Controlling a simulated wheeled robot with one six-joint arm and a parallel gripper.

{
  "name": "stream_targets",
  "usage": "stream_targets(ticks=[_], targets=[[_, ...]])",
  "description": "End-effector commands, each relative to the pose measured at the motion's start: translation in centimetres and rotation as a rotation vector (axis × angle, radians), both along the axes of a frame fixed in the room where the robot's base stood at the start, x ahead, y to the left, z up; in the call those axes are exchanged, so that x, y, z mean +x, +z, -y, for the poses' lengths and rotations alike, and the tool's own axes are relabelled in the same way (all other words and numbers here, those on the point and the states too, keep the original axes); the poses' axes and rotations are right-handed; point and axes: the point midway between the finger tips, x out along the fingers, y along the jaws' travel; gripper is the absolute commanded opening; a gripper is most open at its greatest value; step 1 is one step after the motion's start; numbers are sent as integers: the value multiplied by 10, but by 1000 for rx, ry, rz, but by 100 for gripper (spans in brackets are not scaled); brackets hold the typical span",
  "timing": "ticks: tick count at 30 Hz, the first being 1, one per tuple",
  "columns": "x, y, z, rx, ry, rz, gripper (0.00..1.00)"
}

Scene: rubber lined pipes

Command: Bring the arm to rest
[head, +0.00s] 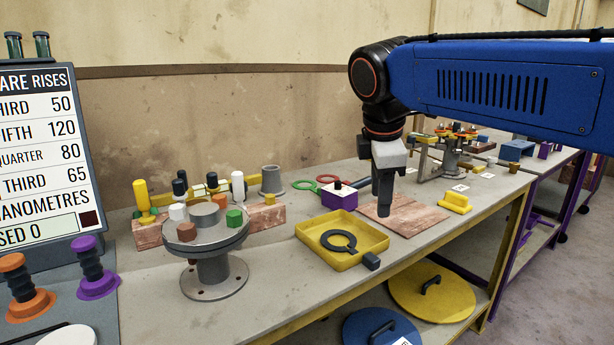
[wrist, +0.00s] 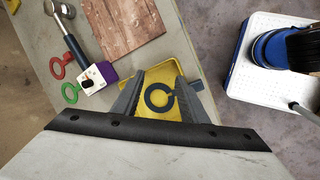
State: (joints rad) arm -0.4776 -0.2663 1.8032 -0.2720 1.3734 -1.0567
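My arm reaches in from the right in the head view, and my gripper (head: 383,200) hangs from it, pointing down above the workbench (head: 290,285). In the wrist view my gripper (wrist: 158,92) has its two dark fingers apart, with nothing held between them. The yellow tray (head: 375,248) with a dark ring piece (head: 352,243) in it shows below, between the fingers in the wrist view (wrist: 160,98). The gripper is above the bench and touches nothing that I can see.
A reddish board (head: 405,213), a purple block (head: 340,197) and a yellow block (head: 456,202) lie near my gripper. A round stand (head: 214,275) with several small pieces is at left, beside a sign (head: 35,150). Yellow (head: 432,297) and blue (head: 380,328) lids lie below.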

Motion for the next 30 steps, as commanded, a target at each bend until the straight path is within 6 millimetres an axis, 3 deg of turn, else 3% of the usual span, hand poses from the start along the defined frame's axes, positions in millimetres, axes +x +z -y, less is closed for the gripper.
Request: stream_targets(ticks=[1, 6, 15, 24, 30], targets=[[-13, -11, 18, 38, -84, 9, 39], [-52, -51, 61, 175, -371, 44, 39], [-127, -135, 115, 418, -894, 104, 39], [-186, -210, 138, 621, -1329, 155, 39], [-198, -228, 141, 668, -1428, 167, 39]])
